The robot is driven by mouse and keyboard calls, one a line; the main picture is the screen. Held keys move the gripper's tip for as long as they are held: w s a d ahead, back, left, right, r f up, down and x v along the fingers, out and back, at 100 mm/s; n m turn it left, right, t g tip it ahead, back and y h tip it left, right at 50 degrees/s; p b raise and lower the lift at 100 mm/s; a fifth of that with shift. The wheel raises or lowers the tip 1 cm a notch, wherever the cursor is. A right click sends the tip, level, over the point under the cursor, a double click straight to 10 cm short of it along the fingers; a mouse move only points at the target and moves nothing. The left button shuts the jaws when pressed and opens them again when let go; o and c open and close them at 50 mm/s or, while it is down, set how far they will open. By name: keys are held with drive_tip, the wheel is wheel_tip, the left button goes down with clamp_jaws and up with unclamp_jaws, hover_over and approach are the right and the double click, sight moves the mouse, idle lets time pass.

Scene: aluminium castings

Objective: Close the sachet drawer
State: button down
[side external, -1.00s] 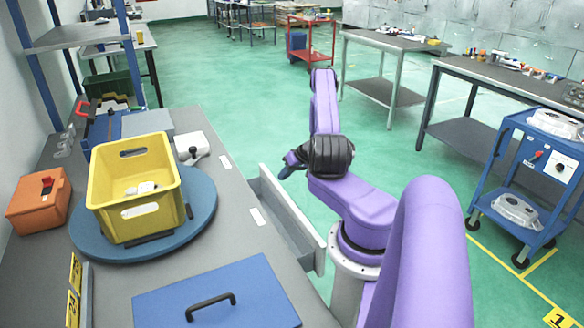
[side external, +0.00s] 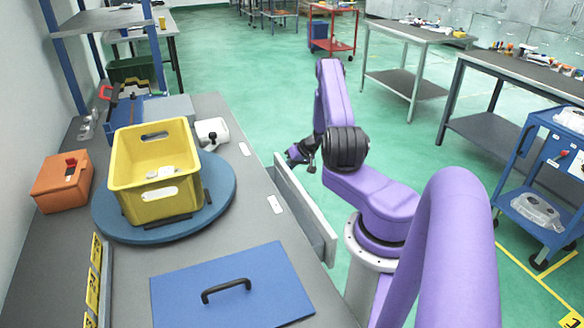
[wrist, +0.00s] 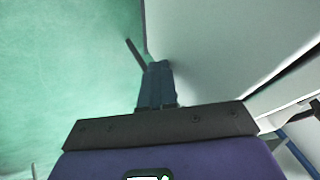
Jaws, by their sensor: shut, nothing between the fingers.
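A grey drawer (side external: 308,212) stands partly out from the right side of the bench, with a narrow gap between its front panel and the bench edge. I cannot read any label naming it. In the wrist view, the closed fingers (wrist: 157,72) are beside a pale grey panel (wrist: 205,50). I cannot tell whether they touch it. A thin dark bar shows by the fingertips. The drawer's inside is mostly hidden.
On the bench (side external: 225,228) are a yellow crate (side external: 150,208) on a blue turntable (side external: 222,192), an orange box (side external: 62,185) and a blue panel with a black handle (side external: 235,285). White labels (side external: 275,204) lie along its edge.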

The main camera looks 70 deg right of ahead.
sight(270, 172)
drive_tip(key=w+a, duration=0.4)
drive_tip(key=shift+w+a, duration=0.35)
drive_tip(key=shift+a, duration=0.05)
drive_tip(key=s+d, duration=0.2)
drive_tip(key=d, duration=0.1)
drive_tip(key=shift+s, duration=0.4)
drive_tip(key=s+r+m+y, duration=0.1)
drive_tip(key=s+r+y, duration=0.55)
drive_tip(key=s, duration=0.45)
drive_tip(key=shift+g+h, duration=0.35)
drive_tip(key=shift+g, duration=0.05)
drive_tip(key=x, duration=1)
drive_tip(key=shift+s+a, duration=0.1)
drive_tip(key=shift+a, duration=0.35)
drive_tip(key=shift+w+a+r, duration=0.15)
drive_tip(key=shift+w+a, duration=0.65)
drive_tip(key=shift+w, duration=0.05)
drive_tip(key=shift+w+a, duration=0.45)
drive_tip(key=shift+w, duration=0.05)
